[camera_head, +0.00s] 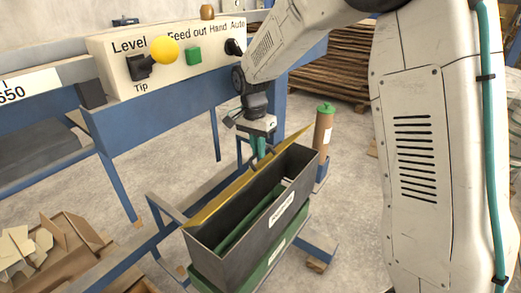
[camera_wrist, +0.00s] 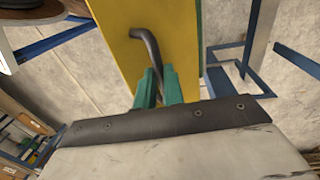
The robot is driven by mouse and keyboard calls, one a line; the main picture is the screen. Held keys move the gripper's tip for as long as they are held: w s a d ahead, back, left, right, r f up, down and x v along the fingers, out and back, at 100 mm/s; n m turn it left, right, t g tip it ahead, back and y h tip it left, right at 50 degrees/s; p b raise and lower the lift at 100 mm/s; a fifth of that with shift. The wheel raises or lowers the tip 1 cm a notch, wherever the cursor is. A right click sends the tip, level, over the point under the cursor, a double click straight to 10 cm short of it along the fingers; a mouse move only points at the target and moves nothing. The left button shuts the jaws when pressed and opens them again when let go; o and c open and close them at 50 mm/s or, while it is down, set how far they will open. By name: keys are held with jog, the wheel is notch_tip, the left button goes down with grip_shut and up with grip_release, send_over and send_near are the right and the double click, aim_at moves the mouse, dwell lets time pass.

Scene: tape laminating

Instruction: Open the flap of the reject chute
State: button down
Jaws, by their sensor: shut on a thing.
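The reject chute (camera_head: 232,255) is a dark grey open-topped box with a white label on its front. Its yellow flap (camera_head: 215,207) stands raised along the far long edge, seen almost edge-on, and the inside of the box shows. In the wrist view the flap (camera_wrist: 118,30) is a broad yellow panel with a dark bent handle (camera_wrist: 147,45). My gripper (camera_head: 259,150) is at the flap, above the chute's far side. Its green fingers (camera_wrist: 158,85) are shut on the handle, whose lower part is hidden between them.
A control panel (camera_head: 180,72) with a yellow knob and green button stands behind on a blue frame. A brown cylinder with a green cap (camera_head: 324,128) stands just right of the chute. A box of scraps (camera_head: 45,250) is at lower left. Stacked boards (camera_head: 335,80) lie behind.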

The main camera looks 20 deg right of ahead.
jog(key=shift+a+f, duration=0.1)
jog(key=shift+f, duration=0.15)
jog(key=c, duration=1.5)
grip_release()
jog(key=shift+w, duration=0.1)
